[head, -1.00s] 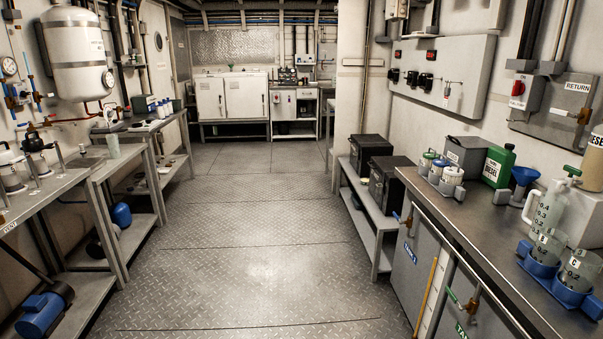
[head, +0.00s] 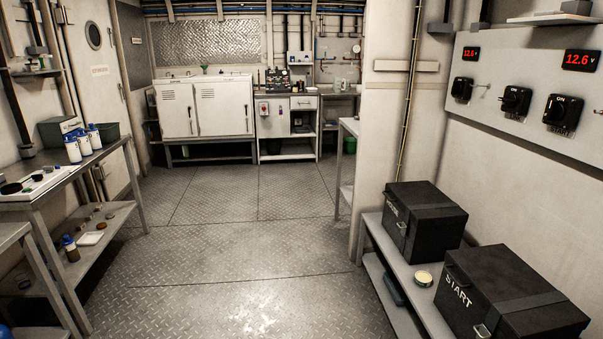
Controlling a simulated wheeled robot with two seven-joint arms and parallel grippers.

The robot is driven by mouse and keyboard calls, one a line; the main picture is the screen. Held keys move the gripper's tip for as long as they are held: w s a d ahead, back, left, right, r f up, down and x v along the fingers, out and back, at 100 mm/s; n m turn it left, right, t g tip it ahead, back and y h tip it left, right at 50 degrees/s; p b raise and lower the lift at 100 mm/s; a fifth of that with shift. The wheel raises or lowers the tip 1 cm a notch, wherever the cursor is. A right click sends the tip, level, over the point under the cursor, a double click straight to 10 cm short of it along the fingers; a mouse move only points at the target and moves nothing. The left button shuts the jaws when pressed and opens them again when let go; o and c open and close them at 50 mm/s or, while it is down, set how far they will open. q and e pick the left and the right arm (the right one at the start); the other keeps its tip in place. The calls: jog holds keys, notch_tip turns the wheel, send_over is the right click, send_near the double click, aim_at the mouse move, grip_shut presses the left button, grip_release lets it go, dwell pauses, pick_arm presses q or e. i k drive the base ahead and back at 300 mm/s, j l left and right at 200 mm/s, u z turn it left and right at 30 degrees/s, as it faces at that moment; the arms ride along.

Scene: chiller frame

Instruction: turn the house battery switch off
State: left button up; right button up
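A grey panel (head: 540,110) on the right wall carries black rotary switches. The left switch (head: 462,89) is seen side-on. The middle switch (head: 515,101) reads ON above, with a small label below that I cannot read. The right switch (head: 562,111) reads ON, with START below it. I cannot tell from the labels which is the house battery switch. Two red displays sit above them; the right display (head: 581,61) reads 12.6 V, and the left display (head: 471,53) also seems to read 12.6. Neither of my grippers is in view.
Below the panel, a black battery box (head: 425,222) and a START box (head: 510,295) stand on a low grey shelf (head: 400,275) with a small round tin (head: 424,278). The floor (head: 230,260) is clear. A workbench (head: 60,180) lines the left wall.

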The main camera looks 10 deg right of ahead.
aim_at(457, 85)
jog(key=i+z, duration=0.1)
jog(key=i, duration=0.8)
jog(key=i+z, duration=0.15)
jog(key=i, duration=0.7)
jog(key=i+j+z, duration=0.1)
jog(key=i+j, duration=0.15)
jog(key=i, duration=0.65)
